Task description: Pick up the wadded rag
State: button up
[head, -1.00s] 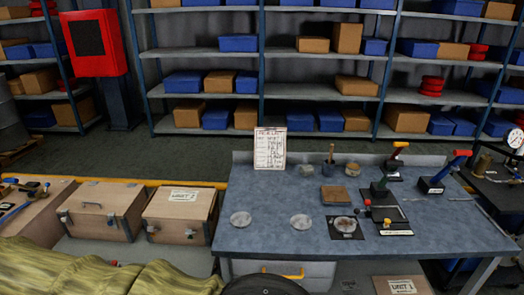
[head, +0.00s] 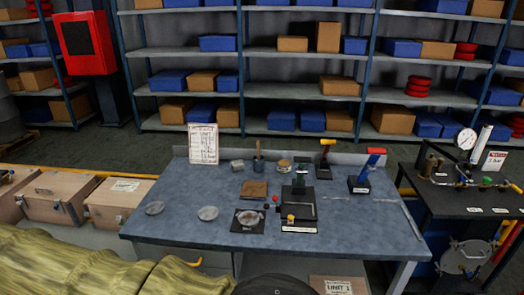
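Nothing in the head view shows clearly as a wadded rag. A small grey lump (head: 237,165) lies at the back of the blue-grey workbench (head: 350,228), left of a dark pot with a handle standing in it (head: 258,164). It is too small to tell whether it is cloth. A flat brown square (head: 254,189) lies in front of the pot. My gripper is not in view.
Round pale discs (head: 208,213), small tool stands (head: 362,186) and a white list board (head: 203,144) occupy the bench. Wooden crates (head: 117,203) and khaki fabric (head: 70,265) are at left. A dark gauge table (head: 470,195) stands at right. The bench's front right is clear.

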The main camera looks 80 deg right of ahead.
aim_at(237, 165)
jog(key=u, duration=0.05)
jog(key=k, duration=0.7)
jog(key=z, duration=1.75)
